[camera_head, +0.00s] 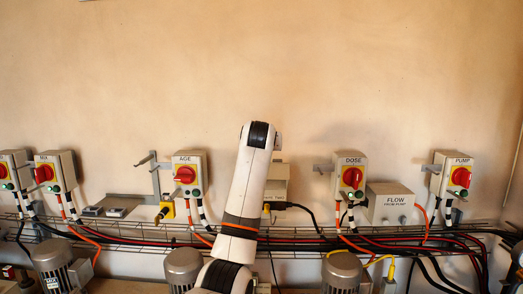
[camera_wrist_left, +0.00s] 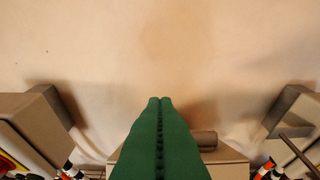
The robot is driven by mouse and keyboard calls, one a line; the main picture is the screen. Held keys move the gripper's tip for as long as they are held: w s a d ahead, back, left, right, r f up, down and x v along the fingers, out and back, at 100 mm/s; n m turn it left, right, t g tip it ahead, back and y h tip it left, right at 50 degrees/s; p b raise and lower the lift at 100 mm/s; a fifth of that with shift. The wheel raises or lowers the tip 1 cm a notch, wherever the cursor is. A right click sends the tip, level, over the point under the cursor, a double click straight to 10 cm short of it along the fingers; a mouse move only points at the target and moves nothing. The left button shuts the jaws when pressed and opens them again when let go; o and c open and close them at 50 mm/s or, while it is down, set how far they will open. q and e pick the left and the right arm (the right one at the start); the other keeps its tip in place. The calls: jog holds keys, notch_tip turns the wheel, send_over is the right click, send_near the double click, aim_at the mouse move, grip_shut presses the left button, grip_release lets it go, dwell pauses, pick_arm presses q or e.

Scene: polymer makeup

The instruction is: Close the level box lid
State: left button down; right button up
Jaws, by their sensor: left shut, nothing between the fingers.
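A beige box (camera_head: 279,185), likely the level box, is on the wall between the AGE and DOSE boxes. My white arm (camera_head: 243,190) covers its left part in the head view; its label is too small to read surely. In the left wrist view, a beige box (camera_wrist_left: 232,170) with a rounded bar (camera_wrist_left: 206,141) along its far edge lies behind the fingers. I cannot tell how its lid stands. My left gripper (camera_wrist_left: 160,100) has green fingers pressed together, empty, in front of this box; whether they touch it is unclear. My right gripper is out of view.
The AGE box (camera_head: 189,174) is left of the arm, and the DOSE box (camera_head: 350,176) and FLOW box (camera_head: 391,204) are right. A wire cable tray (camera_head: 130,232) with cables runs below. Motors (camera_head: 342,271) stand along the bottom. The wall above is bare.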

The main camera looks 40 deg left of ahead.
pick_arm(q)
jog(key=p+x, duration=0.1)
jog(key=x, duration=0.1)
jog(key=shift+w+a, duration=0.2)
jog(key=shift+s+d+f+p, duration=0.45)
jog(key=shift+d+f, duration=0.05)
jog(key=shift+f, duration=0.3)
jog(key=shift+s+d+f+p, duration=0.2)
jog(key=shift+s+f, duration=0.1)
jog(key=shift+f, duration=0.15)
jog(key=shift+s+d+f+p, duration=0.2)
jog(key=shift+s+f, duration=0.05)
jog(key=shift+f, duration=0.15)
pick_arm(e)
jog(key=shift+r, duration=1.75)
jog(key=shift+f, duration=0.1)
